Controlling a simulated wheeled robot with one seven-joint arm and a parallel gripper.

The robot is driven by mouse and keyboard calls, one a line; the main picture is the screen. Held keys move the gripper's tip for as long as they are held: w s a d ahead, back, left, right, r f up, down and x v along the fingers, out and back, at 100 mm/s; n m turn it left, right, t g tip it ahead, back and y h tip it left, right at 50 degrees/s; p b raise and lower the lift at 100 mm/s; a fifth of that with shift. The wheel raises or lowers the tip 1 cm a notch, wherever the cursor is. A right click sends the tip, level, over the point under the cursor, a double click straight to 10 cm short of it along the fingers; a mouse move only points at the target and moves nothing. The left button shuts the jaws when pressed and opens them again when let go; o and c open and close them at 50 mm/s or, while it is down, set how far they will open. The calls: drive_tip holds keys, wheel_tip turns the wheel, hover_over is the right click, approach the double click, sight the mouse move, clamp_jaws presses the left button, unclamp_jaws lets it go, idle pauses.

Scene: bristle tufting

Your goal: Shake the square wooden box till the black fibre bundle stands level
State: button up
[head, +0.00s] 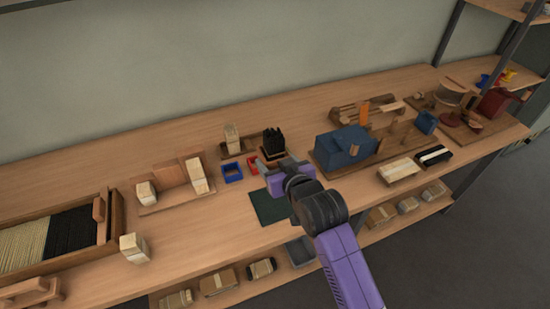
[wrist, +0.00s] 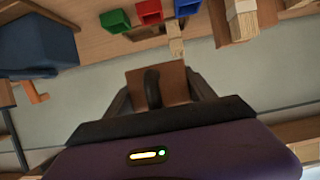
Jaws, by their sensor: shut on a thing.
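The black fibre bundle (head: 273,139) stands upright with a ragged, uneven top in the head view. It rises just beyond my gripper (head: 274,169), which hides most of what is beneath it. In the wrist view, my gripper (wrist: 160,98) is shut on a brown wooden piece (wrist: 176,78), which I take to be the square wooden box. A dark curved part shows in front of that wood; I cannot tell what it is. The box's lower part and its contact with the table are hidden.
A blue bin (head: 233,172) and a red bin (head: 253,166) sit left of my gripper; a green bin (wrist: 115,20) shows in the wrist view. A pale bundle (head: 232,138) stands behind. A dark green mat (head: 268,208) lies in front. A blue block-like machine (head: 345,147) stands right.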

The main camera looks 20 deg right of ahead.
sight(277, 156)
wheel_tip(277, 156, up, 4)
drive_tip(key=p, duration=0.2)
drive_tip(key=shift+f+p, duration=0.2)
drive_tip(key=shift+p, duration=0.15)
wheel_tip(277, 156, down, 3)
drive_tip(key=shift+f+b, duration=0.2)
drive_tip(key=shift+b, duration=0.85)
wheel_tip(277, 156, up, 3)
drive_tip(key=p, duration=0.3)
drive_tip(key=shift+r, duration=0.15)
wheel_tip(277, 156, down, 3)
drive_tip(key=shift+f+b, duration=0.2)
drive_tip(key=shift+b, duration=0.85)
wheel_tip(277, 156, up, 4)
drive_tip(key=p, duration=0.3)
drive_tip(key=shift+f, duration=0.25)
wheel_tip(277, 156, down, 4)
drive_tip(key=shift+r+b, duration=0.25)
drive_tip(key=shift+b, duration=0.75)
wheel_tip(277, 156, up, 4)
drive_tip(key=p, duration=0.3)
drive_tip(key=shift+f, duration=0.4)
drive_tip(key=shift+f+b, duration=0.1)
drive_tip(key=shift+b, duration=0.25)
